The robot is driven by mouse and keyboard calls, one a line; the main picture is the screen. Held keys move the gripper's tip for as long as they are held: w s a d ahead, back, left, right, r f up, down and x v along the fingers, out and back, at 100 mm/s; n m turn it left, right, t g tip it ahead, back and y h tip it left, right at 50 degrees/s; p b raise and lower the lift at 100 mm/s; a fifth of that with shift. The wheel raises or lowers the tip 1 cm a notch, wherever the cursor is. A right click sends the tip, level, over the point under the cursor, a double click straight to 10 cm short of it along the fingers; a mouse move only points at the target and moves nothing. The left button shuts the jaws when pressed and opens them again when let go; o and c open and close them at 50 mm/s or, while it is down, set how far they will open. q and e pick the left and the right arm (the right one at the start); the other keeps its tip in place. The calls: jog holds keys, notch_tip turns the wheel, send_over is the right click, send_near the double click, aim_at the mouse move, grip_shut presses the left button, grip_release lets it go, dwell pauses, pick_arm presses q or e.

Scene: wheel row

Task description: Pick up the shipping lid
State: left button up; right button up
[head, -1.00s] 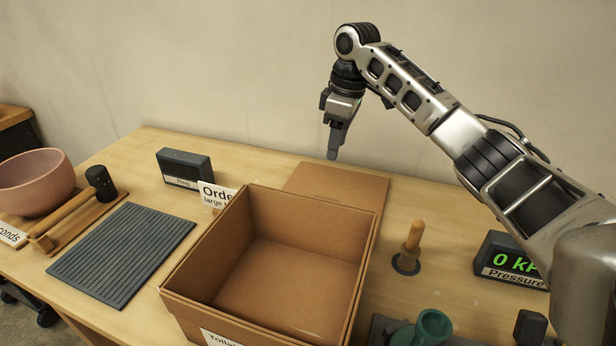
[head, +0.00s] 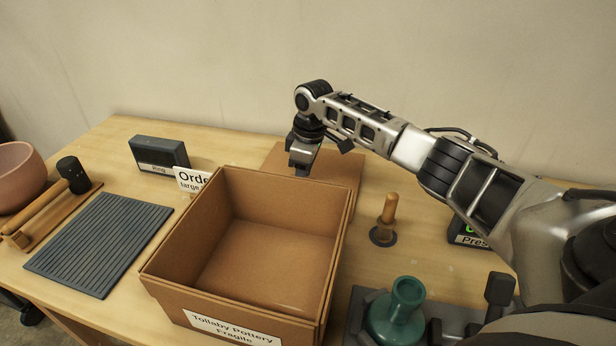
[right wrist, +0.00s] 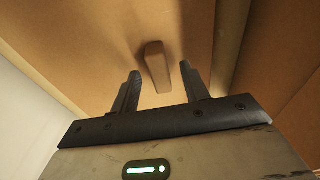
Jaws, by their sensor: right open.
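The shipping lid (head: 338,168) is a flat brown cardboard panel lying on the table behind the open box. The right wrist view shows the lid (right wrist: 110,55) with a small brown block-like handle (right wrist: 157,66) standing up from it. My right gripper (head: 302,170) is over the lid's left part, pointing down. In the right wrist view its two fingers (right wrist: 162,88) are spread, with the handle ahead of and between them, not gripped. The head view hides the handle behind the gripper and box. My left gripper is in neither view.
The open cardboard box (head: 160,268), labelled Tollaby Pottery Fragile, stands just in front of the lid. An order sign (head: 192,182) and dark Ring box (head: 160,154) are left. A wooden-handled tool (head: 388,212) and green vase (head: 398,315) are right. A ribbed grey mat (head: 98,243) lies left.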

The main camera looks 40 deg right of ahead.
jog(key=shift+f, duration=0.55)
grip_shut()
jog(key=shift+r, duration=0.1)
notch_tip(320, 180, up, 18)
dwell(0.4)
